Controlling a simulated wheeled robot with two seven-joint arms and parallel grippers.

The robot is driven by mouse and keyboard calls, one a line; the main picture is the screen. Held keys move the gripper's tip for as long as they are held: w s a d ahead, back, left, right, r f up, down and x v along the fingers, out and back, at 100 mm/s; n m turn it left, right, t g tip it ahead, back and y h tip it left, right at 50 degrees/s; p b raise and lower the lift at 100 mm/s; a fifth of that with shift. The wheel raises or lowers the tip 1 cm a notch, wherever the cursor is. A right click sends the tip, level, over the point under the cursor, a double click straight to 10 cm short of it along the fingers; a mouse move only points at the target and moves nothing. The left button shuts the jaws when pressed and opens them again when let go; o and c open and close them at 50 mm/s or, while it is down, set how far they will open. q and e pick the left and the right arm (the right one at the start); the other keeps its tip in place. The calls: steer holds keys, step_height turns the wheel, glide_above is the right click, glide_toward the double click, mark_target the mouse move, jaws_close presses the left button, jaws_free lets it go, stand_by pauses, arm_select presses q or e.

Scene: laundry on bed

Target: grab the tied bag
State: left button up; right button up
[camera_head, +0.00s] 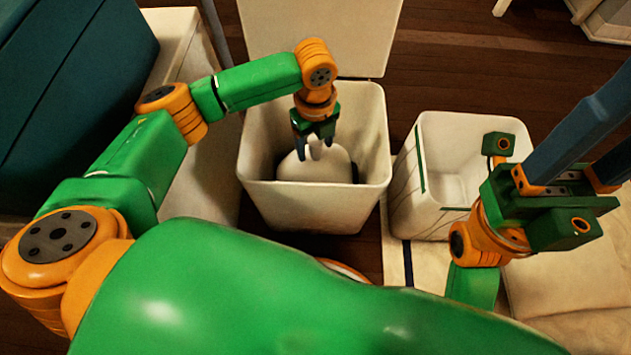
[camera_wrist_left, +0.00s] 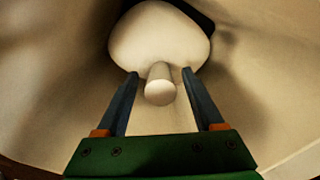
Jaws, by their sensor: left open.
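The tied bag (camera_head: 328,166) is white and rounded and sits inside an open white bin (camera_head: 312,196). In the left wrist view the bag (camera_wrist_left: 150,38) shows a short knobbed neck (camera_wrist_left: 160,84) pointing toward my gripper. My left gripper (camera_head: 314,148) reaches down into the bin over the bag. It also shows in the left wrist view (camera_wrist_left: 160,85), open, with a finger on either side of the neck and a gap on both sides. My right gripper (camera_head: 590,135) is at the right side, its fingers pointing up and right; their tips are out of the picture.
The bin's lid (camera_head: 318,35) stands open behind it. A second white bin (camera_head: 440,130) with a green stripe stands to the right. A dark teal box (camera_head: 70,90) is at the upper left, beside a white cabinet (camera_head: 185,50).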

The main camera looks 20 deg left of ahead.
arm_select(q)
jaws_close()
stand_by(1.3)
